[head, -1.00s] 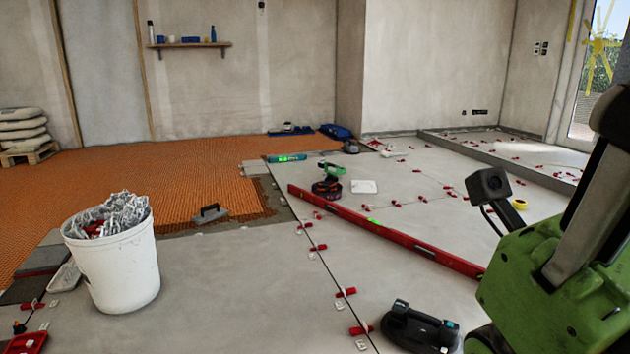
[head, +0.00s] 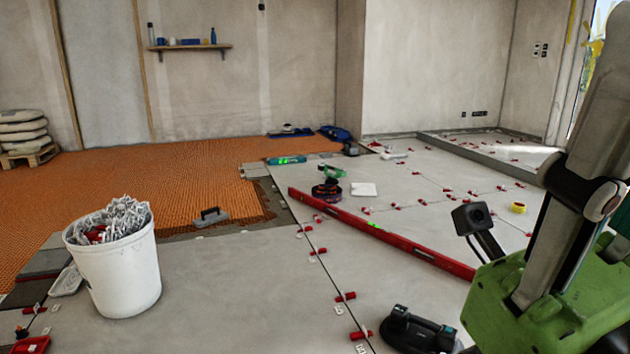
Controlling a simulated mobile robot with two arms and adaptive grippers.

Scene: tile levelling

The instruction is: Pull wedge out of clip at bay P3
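Red wedges sit in white clips along the tile joint in the middle, among them a near wedge (head: 361,334), one behind it (head: 346,296) and farther ones (head: 317,251). A white clip base (head: 339,310) shows beside the joint. No bay label is readable, so I cannot tell which wedge is at P3. More red wedges (head: 397,204) are scattered over the tiles to the right. An arm of mine reaches up at the right edge, but its gripper is outside the picture. My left gripper is not in view either.
A white bucket (head: 122,272) of clips stands at left. A long red level (head: 400,243) lies across the tiles. A black suction lifter (head: 415,331) lies close to the near wedge. A trowel (head: 210,217) rests by the orange mat (head: 130,183). The large tile left of the joint is mostly clear.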

